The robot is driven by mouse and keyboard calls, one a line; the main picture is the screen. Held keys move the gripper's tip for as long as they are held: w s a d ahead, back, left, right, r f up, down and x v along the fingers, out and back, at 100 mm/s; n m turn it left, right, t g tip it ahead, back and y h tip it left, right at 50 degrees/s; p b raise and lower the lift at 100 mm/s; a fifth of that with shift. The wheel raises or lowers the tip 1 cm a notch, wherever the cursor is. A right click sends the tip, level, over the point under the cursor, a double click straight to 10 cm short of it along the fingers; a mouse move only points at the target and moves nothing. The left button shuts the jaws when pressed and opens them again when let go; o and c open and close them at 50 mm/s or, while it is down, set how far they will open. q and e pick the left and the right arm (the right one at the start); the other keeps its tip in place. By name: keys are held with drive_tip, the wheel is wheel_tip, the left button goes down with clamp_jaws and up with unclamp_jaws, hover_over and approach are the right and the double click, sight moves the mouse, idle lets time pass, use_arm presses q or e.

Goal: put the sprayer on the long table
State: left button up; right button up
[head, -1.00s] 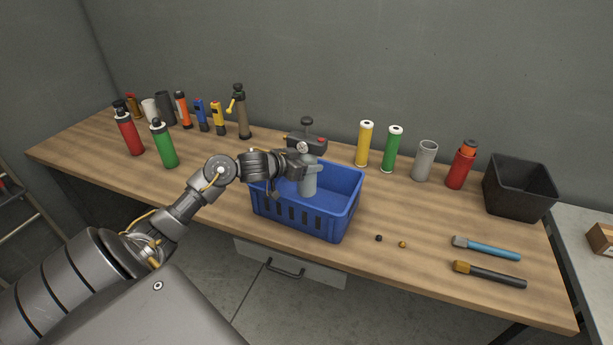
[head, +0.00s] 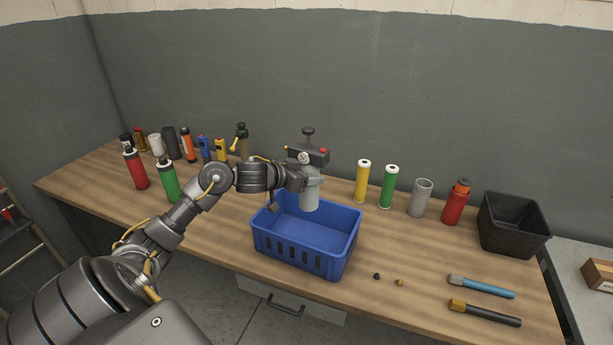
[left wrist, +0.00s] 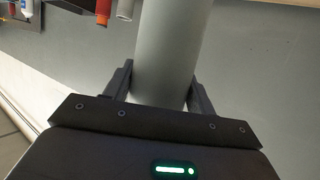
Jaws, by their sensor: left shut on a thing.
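The sprayer (head: 309,196) has a pale grey cylinder body and a dark head with a round gauge, a red button and a knob on top. My left gripper (head: 304,180) is shut on its body and holds it upright over the back of the blue crate (head: 297,259). In the left wrist view, the grey body (left wrist: 170,50) stands between the two fingers. The crate looks otherwise empty and stands on the long wooden table (head: 225,229). My right gripper is not in view.
Several bottles and cans crowd the table's left end. Yellow (head: 362,183) and green (head: 389,187) tubes, a grey cup (head: 420,198), a red bottle (head: 455,203) and a black bin (head: 514,225) line the right back. Two tools lie front right. Clear wood lies left of the crate.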

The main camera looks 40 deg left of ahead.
use_arm(q)
drive_tip(key=s+d+f+m+g+h+b, duration=0.2)
drive_tip(key=s+d+f+m+h+b, duration=0.2)
drive_tip(key=s+d, duration=0.3)
drive_tip(key=s+d+f+m+g+h+b, duration=0.3)
drive_tip(key=s+d+f, duration=0.4)
drive_tip(key=d, duration=0.9)
drive_tip(key=shift+s+d+m+h+b, duration=0.4)
drive_tip(key=shift+s+m+h, duration=0.35)
drive_tip(key=shift+m, duration=0.15)
